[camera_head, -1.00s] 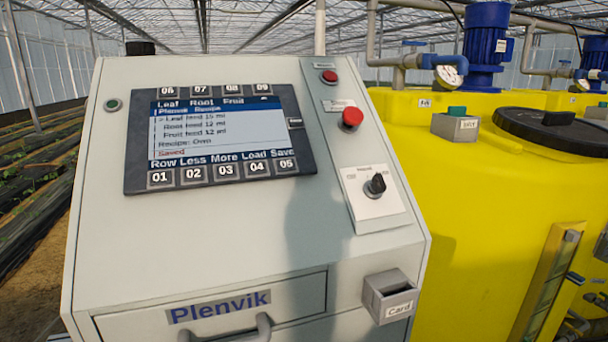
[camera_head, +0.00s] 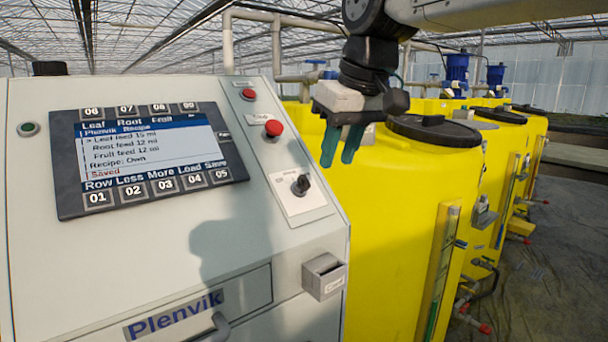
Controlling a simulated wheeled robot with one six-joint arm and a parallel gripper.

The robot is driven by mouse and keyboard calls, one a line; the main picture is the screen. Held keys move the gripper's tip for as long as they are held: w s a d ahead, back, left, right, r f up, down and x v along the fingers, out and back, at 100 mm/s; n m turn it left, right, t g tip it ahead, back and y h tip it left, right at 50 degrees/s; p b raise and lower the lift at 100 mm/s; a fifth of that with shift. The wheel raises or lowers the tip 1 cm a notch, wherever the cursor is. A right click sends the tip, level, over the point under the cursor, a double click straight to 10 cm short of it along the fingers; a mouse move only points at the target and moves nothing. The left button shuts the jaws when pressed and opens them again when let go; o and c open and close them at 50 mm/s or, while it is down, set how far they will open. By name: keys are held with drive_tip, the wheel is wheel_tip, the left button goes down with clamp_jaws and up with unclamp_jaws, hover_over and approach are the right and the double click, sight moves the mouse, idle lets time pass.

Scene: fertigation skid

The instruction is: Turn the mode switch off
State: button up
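The mode switch is a black rotary knob (camera_head: 301,185) on a white plate (camera_head: 298,197) at the right side of the grey control cabinet's sloped face. Its plate markings are too small to read. My gripper (camera_head: 342,148) is up and to the right of the knob, in front of the yellow tank, with its two teal fingers pointing down. A gap shows between the fingers, and nothing is between them. The gripper is apart from the knob and the cabinet.
A red mushroom button (camera_head: 273,128) and a smaller red button (camera_head: 248,94) sit above the switch. The screen panel (camera_head: 145,155) is to the left and reads "Saved". Yellow tanks (camera_head: 400,210) stand close on the right.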

sight(305, 178)
drive_tip(key=shift+n, duration=0.4)
drive_tip(key=w+a+f, duration=0.4)
drive_tip(key=a+f, duration=0.1)
drive_tip(key=shift+w+f, duration=0.2)
clamp_jaws()
